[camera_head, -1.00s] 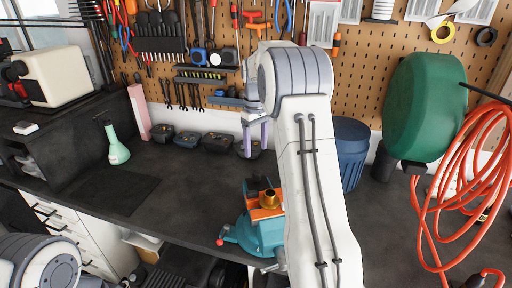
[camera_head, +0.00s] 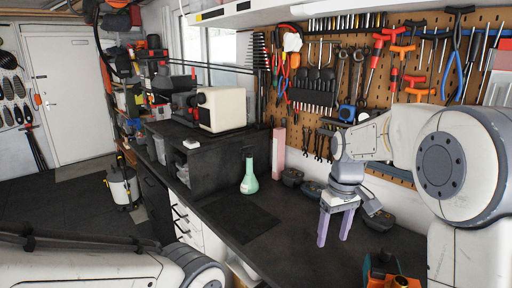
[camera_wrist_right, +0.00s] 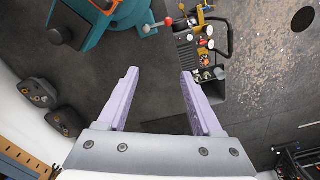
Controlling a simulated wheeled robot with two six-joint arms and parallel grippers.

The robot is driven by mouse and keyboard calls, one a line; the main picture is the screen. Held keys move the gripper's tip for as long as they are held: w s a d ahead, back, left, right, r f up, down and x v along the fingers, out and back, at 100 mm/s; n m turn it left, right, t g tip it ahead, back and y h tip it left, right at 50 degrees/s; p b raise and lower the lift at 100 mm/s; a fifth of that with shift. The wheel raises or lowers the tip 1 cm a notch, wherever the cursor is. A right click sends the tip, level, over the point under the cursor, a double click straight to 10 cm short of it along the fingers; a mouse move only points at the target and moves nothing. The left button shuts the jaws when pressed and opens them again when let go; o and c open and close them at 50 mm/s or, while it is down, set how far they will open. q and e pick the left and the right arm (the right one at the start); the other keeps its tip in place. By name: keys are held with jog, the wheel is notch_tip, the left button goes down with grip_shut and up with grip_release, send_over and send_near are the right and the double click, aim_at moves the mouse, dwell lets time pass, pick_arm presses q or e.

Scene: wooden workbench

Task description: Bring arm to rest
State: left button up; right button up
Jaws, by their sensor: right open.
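My right gripper (camera_head: 336,226) hangs over the dark workbench (camera_head: 285,262) in the head view, its two lilac fingers pointing down, apart and empty. In the right wrist view the same gripper (camera_wrist_right: 158,95) shows its fingers spread with nothing between them. My right arm bends at the right side of the head view. My left arm lies along the lower left of the head view; its gripper is out of the picture.
A green flask (camera_head: 249,180) and a pink box (camera_head: 279,152) stand left of the gripper. Dark battery-like units (camera_head: 378,219) line the wall. A teal and orange vise (camera_wrist_right: 127,18) is close by. Tools hang on the pegboard (camera_head: 435,93).

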jog(key=s+a+f+n+b, duration=0.1)
jog(key=s+a+f+n, duration=0.1)
jog(key=s+a, duration=0.8)
jog(key=s+a+f, duration=0.2)
jog(key=s+f, duration=0.1)
jog(key=s, duration=0.5)
jog(key=s+a+f+n+b, duration=0.1)
jog(key=s+a+f, duration=0.1)
jog(key=s, duration=0.6)
jog(key=shift+s+a+f+n+y+b, duration=0.3)
jog(key=shift+s+a+f+y, duration=0.05)
jog(key=shift+f+y, duration=0.1)
